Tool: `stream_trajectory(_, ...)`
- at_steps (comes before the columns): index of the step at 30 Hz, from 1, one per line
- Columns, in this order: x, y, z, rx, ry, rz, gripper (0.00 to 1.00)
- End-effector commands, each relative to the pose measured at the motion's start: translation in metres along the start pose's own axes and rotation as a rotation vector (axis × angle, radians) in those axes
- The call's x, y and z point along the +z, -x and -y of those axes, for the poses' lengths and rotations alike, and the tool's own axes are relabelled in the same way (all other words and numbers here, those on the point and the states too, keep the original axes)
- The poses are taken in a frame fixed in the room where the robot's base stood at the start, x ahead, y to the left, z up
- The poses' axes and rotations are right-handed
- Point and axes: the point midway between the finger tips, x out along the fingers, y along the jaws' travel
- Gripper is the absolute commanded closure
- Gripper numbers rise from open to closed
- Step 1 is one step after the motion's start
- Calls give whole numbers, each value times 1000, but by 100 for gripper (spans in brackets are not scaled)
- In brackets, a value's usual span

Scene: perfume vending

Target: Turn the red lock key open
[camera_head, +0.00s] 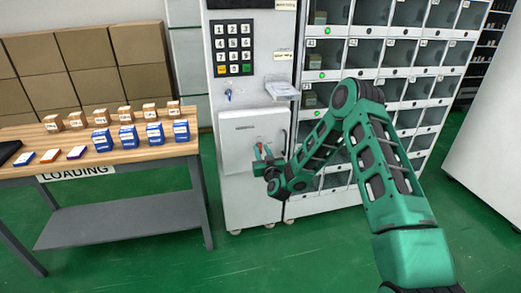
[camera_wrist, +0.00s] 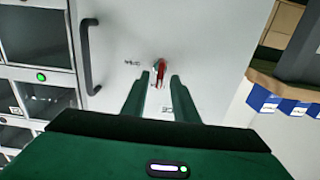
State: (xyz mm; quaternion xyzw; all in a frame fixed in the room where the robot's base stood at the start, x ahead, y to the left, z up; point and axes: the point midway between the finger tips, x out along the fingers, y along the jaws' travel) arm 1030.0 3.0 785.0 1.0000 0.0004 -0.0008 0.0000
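The red lock key (camera_wrist: 161,71) sits on the light grey panel (camera_wrist: 205,50) of the vending machine. In the wrist view it lies between and just beyond the tips of my gripper (camera_wrist: 159,82). The two green fingers are apart, with open space between them; contact with the key cannot be told. In the head view my gripper (camera_head: 262,160) is in front of the lower panel door (camera_head: 236,141). A bit of red (camera_head: 259,147) shows there, partly hidden by my gripper.
A dark handle (camera_wrist: 90,57) stands out left of the key in the wrist view. Lockers (camera_head: 398,52) stand right of the machine's keypad (camera_head: 233,48). A wooden table (camera_head: 75,148) with several boxes stands at left. Green floor is clear in front.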

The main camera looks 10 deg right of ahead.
Motion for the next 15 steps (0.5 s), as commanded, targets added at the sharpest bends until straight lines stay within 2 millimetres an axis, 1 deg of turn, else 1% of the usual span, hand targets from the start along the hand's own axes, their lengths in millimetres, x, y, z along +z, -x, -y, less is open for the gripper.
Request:
stream_trajectory(1,0,-7,-2,4,-2,-2,73)
stream_trajectory(6,0,-23,-1,1,-1,0,73)
stream_trajectory(10,-1,-28,-1,2,0,-1,73)
stream_trajectory(15,0,-29,-1,1,1,0,73)
